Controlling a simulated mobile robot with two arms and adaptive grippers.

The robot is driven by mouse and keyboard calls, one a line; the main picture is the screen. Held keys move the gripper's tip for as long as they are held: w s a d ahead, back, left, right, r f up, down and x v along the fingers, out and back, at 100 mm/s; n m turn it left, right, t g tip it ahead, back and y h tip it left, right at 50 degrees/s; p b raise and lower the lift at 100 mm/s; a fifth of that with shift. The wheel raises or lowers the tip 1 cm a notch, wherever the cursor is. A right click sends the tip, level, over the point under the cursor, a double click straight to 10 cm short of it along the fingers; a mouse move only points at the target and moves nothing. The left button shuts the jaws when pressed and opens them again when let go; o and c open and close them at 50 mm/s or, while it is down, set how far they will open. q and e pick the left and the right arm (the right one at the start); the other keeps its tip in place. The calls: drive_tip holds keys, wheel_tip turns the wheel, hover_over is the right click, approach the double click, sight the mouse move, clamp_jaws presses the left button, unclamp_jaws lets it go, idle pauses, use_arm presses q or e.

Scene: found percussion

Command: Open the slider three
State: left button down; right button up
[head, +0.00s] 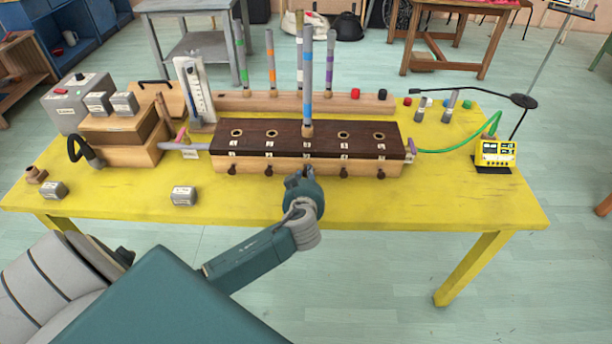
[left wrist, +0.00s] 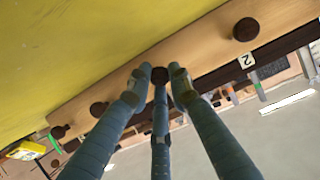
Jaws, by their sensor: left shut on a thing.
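A long wooden box (head: 225,165) with a dark top stands on the yellow table, with a row of holes, number labels and dark front knobs. A tall tube with blue bands (head: 307,85) stands upright at the middle hole. My left gripper (head: 304,174) is at the middle knob, the slider three knob, which it mostly hides in the head view. In the left wrist view, the fingers of my left gripper (left wrist: 160,72) close around that dark knob (left wrist: 160,76). The knob beside label 2 (left wrist: 246,29) is free to its right. My right gripper is out of view.
The yellow table (head: 440,205) has bare room along its front, apart from small grey boxes (head: 184,196) at left. A stacked wooden bellows-like box (head: 125,135) stands left. A yellow meter (head: 495,153) with a green hose (head: 455,149) stands right.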

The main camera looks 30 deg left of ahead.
use_arm(q)
drive_tip(key=shift+s+d, duration=0.35)
drive_tip(key=shift+s, duration=0.3)
drive_tip(key=shift+s+d, duration=0.35)
drive_tip(key=shift+s, duration=0.25)
drive_tip(key=shift+r, duration=0.1)
drive_tip(key=c, duration=1.7)
unclamp_jaws()
drive_tip(key=shift+o, duration=0.6)
drive_tip(key=v, duration=1.2)
